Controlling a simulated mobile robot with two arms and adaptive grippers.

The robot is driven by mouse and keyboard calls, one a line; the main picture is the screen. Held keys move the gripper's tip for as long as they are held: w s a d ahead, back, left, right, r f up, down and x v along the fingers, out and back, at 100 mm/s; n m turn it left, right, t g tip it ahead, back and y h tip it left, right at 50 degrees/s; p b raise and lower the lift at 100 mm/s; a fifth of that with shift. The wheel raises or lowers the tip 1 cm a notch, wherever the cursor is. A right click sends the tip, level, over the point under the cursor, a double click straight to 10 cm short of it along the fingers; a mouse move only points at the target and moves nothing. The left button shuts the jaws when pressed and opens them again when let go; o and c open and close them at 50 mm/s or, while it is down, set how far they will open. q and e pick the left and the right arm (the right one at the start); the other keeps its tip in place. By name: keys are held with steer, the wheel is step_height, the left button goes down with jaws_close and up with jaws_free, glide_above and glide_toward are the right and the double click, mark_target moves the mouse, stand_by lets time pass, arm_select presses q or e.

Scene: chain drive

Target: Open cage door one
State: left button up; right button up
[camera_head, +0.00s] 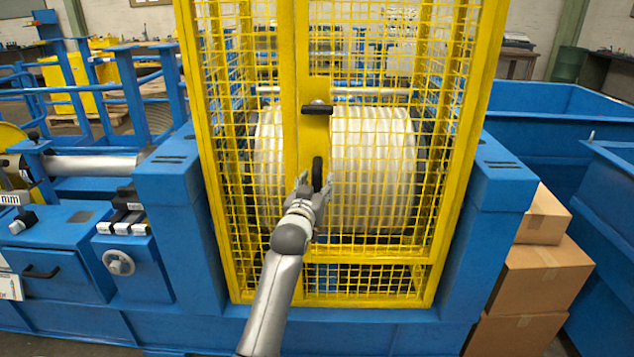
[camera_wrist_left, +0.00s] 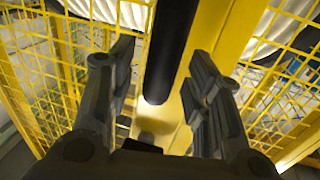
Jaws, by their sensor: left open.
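The yellow mesh cage door (camera_head: 372,150) stands in front of a large pale ribbed drum (camera_head: 372,165). It looks shut. A black vertical handle (camera_head: 317,172) sits on its yellow post, below a black horizontal latch bar (camera_head: 317,109). My left gripper (camera_head: 313,186) is at the vertical handle's lower end. In the left wrist view, the dark handle (camera_wrist_left: 171,50) runs between the two open fingers of my left gripper (camera_wrist_left: 163,75), with a gap on each side. Contact is not visible. My right gripper is not in view.
Blue machine frame blocks (camera_head: 168,195) flank the cage on both sides. Stacked cardboard boxes (camera_head: 540,272) stand at the right beside blue bins (camera_head: 605,190). A blue drawer unit (camera_head: 60,250) is at the left.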

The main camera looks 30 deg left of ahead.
arm_select(q)
steer(key=shift+w+a, duration=0.25)
steer(key=shift+w, duration=0.4)
jaws_close()
